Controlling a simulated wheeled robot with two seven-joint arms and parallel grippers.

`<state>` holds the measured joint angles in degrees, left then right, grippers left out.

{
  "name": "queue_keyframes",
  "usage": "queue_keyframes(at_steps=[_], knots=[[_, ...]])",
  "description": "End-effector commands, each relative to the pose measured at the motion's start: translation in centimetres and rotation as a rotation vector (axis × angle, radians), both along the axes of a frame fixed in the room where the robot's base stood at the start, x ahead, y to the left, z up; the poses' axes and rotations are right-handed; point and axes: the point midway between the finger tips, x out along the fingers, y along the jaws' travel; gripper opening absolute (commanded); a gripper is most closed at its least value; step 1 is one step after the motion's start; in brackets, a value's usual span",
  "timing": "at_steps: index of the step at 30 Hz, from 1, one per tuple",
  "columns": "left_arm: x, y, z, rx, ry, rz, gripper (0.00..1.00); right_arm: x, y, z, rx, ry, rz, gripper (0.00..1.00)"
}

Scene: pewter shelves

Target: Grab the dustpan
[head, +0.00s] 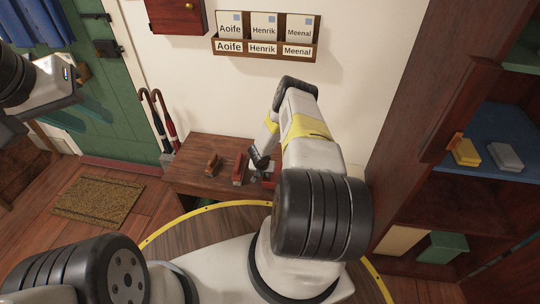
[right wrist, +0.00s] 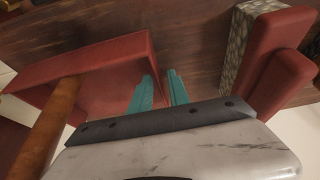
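The dustpan (right wrist: 88,62) is red, with a raised rim and a round wooden handle (right wrist: 50,130), and fills the left of the right wrist view. In the head view only a red part of what seems to be it shows on the low wooden table, mostly hidden by my right arm. My right gripper (right wrist: 160,84) has its teal fingers a little apart at the dustpan's right side wall, which appears to lie between them; contact is unclear. My left gripper (head: 80,112) is open and empty in front of the green door.
A red block-shaped thing with grey bristles (right wrist: 238,48) lies right of the fingers.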

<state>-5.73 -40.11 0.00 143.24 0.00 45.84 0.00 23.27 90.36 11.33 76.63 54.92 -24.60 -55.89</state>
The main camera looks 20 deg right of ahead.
Motion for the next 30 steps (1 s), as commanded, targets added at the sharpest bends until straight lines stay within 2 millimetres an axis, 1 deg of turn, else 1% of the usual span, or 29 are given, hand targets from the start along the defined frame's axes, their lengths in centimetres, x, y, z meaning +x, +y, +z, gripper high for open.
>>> queue_keyframes(at_steps=[1,2,3,30], knots=[[0.0,0.0,0.0,0.0,0.0,0.0,0.36,0.0,0.0,0.01,0.0,0.0,0.0,0.09],[0.0,0.0,0.0,0.0,0.0,0.0,0.36,0.01,0.01,0.01,0.0,0.0,0.0,0.04],[0.0,0.0,0.0,0.0,0.0,0.0,0.36,0.01,0.01,0.02,0.0,0.0,0.0,0.0],[0.0,0.0,0.0,0.0,0.0,0.0,0.36,0.03,-0.01,0.06,0.0,-0.001,0.0,0.0]])
